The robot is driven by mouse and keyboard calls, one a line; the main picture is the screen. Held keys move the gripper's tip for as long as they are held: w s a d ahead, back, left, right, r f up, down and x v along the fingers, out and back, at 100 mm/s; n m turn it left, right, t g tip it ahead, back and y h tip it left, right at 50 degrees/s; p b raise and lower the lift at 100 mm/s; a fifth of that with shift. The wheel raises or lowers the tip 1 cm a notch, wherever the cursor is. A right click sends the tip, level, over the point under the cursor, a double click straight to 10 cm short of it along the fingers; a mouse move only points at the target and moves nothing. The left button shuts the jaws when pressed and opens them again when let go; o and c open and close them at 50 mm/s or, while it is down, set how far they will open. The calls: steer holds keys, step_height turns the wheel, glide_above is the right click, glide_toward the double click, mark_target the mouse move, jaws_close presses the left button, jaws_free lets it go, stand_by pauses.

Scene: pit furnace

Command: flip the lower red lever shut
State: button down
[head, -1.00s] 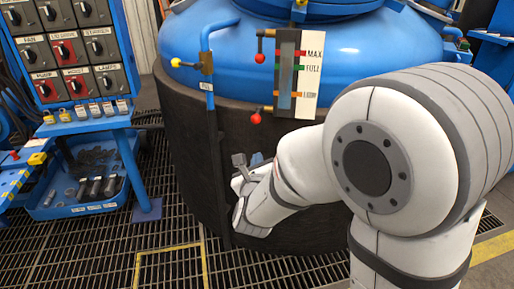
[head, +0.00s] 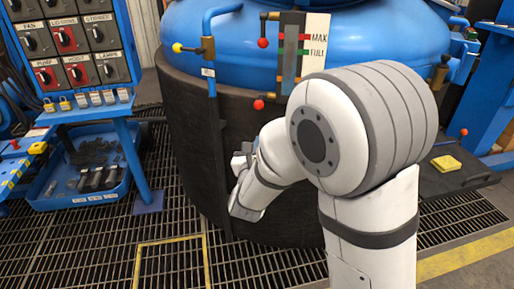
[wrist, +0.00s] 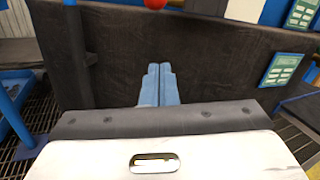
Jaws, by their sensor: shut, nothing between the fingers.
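The lower red lever (head: 258,104) has a red ball knob and sticks out to the left from the foot of the level gauge (head: 291,50) on the blue vessel. Its red ball also shows at the top edge of the wrist view (wrist: 155,4). My gripper (head: 240,160) is below the lower lever, in front of the dark vessel wall, and apart from the lever. In the wrist view my gripper's blue fingers (wrist: 159,68) are together and empty, with the ball above them.
A blue pipe with a yellow-knobbed valve (head: 207,48) runs down left of the gauge. A switch panel (head: 75,40) and a blue tray (head: 60,197) stand at the left. A yellow sponge (head: 446,163) lies on a dark shelf at the right. Grated floor is clear in front.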

mark_target(261, 100)
steer(key=w+r, duration=0.4)
steer(key=w, duration=0.2)
steer(key=shift+a, duration=0.15)
steer(key=shift+r, duration=0.1)
